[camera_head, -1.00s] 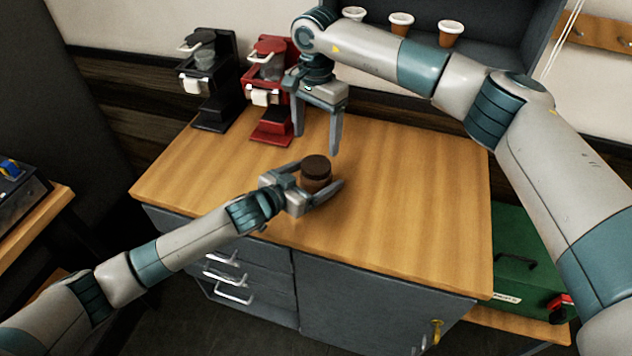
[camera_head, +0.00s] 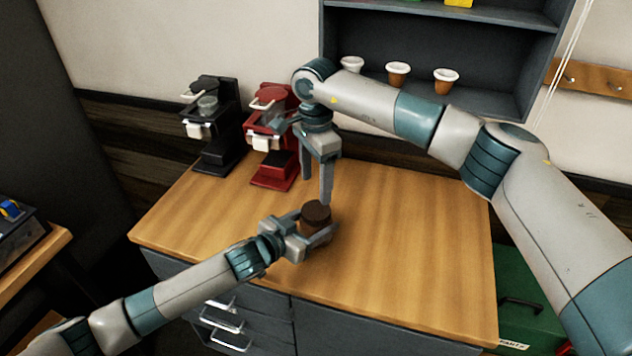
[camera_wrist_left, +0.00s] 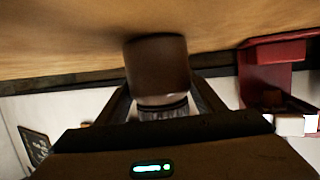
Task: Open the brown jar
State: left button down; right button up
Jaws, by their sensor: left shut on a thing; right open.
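The brown jar (camera_head: 316,232) is upright at the front middle of the wooden counter, with a darker brown lid (camera_head: 317,211) on top. My left gripper (camera_head: 321,229) is shut on the jar's body, reaching in from the left. The jar also shows between its fingers in the left wrist view (camera_wrist_left: 157,65), with a ribbed dark band at one end. My right gripper (camera_head: 317,190) is open and points down, just above or behind the lid. Whether its fingertips touch the lid is hard to tell.
A black coffee brewer (camera_head: 215,130) and a red one (camera_head: 273,140) stand at the counter's back left, the red one close to my right gripper. A grey shelf (camera_head: 500,70) holds white-rimmed cups (camera_head: 446,82). The right side of the counter (camera_head: 420,250) is clear.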

jog(key=m, duration=1)
jog(key=shift+m, duration=0.3)
jog(key=m, duration=0.5)
jog(key=shift+m, duration=0.4)
jog(key=m, duration=0.4)
jog(key=shift+a, duration=0.1)
jog(key=m, duration=0.6)
jog(key=shift+m, duration=0.3)
jog(key=m, duration=0.8)
jog(key=shift+m, duration=0.4)
jog(key=m, duration=0.5)
